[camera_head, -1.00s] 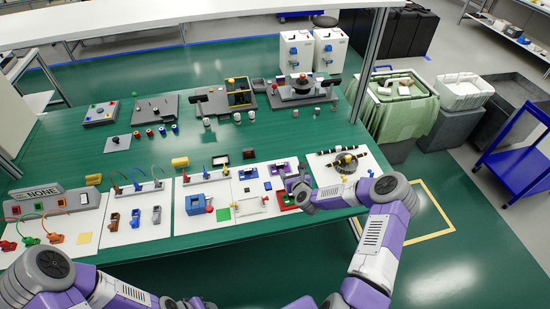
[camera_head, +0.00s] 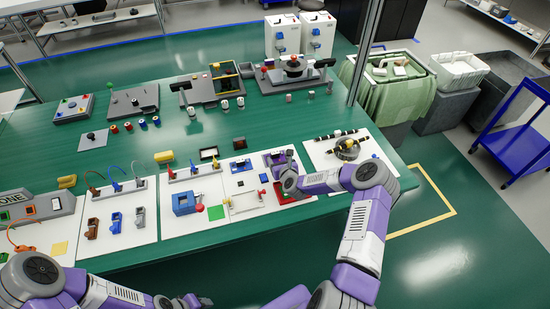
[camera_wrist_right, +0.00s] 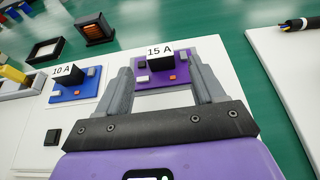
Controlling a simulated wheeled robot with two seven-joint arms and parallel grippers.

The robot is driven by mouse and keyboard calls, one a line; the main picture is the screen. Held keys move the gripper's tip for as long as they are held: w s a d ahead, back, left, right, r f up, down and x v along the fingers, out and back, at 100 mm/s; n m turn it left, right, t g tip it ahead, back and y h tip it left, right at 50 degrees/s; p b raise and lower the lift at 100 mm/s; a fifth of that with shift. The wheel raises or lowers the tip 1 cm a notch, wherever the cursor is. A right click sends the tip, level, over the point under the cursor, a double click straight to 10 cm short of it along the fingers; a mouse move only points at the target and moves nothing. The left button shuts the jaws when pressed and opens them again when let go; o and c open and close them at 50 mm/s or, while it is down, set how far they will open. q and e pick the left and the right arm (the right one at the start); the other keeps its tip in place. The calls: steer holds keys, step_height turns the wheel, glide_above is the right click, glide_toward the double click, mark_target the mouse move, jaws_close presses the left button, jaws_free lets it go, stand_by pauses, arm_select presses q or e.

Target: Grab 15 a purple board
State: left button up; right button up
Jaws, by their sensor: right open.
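The purple board labelled 15 A (camera_wrist_right: 162,67) lies flat on a white panel in the right wrist view, with a black block, grey pieces and a small orange-red piece on it. In the head view the purple board (camera_head: 268,158) is partly hidden by my right gripper (camera_head: 280,168). In the wrist view my right gripper (camera_wrist_right: 160,75) is open, its two grey fingers on either side of the board's near part. I cannot tell whether they touch it. My left gripper (camera_head: 185,301) is low at the bottom edge, its jaws too unclear to read.
A blue board labelled 10 A (camera_wrist_right: 76,87) lies left of the purple one. A black frame (camera_wrist_right: 45,51) and a dark box with an orange top (camera_wrist_right: 95,29) stand behind. A dark cable (camera_wrist_right: 304,23) lies at the right. Green table (camera_head: 80,170) surrounds the panels.

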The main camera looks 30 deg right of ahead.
mark_target(276, 153)
steer(key=shift+r+b+x, duration=0.15)
steer(key=shift+x, duration=1.2)
steer(key=shift+r+b+x, duration=0.15)
steer(key=shift+x, duration=1.15)
steer(key=shift+w+d, duration=0.1)
steer(key=shift+w, duration=0.05)
steer(key=shift+c, duration=0.5)
steer(key=c, duration=1)
steer(key=shift+r, duration=0.1)
